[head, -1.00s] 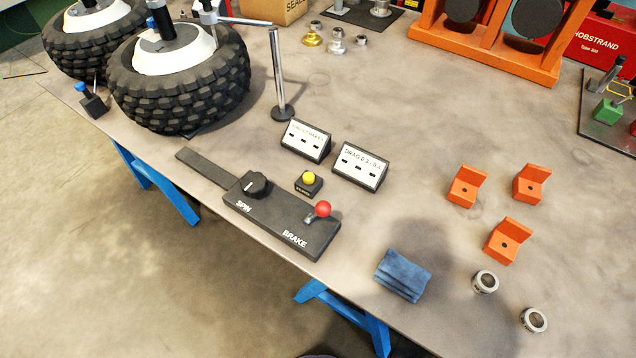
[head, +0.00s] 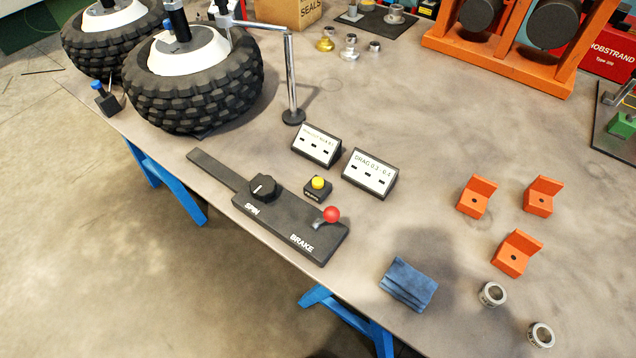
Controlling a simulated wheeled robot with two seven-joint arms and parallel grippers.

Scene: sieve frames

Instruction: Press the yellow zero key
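The yellow key (head: 318,183) is a round yellow button on top of a small black box (head: 317,193) with an unreadable label on its front. It stands on the grey bench, behind the black control panel and in front of two slanted display boxes. Nothing covers the key. Neither of my grippers shows in the head view.
The black panel (head: 285,222) has a SPIN knob (head: 263,187) and a red-topped BRAKE lever (head: 331,214). Display boxes (head: 317,146) and (head: 370,174) stand behind. A metal post (head: 292,80) and knobby tyres (head: 190,85) are left. Orange brackets (head: 477,197) and a blue cloth (head: 408,284) lie right.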

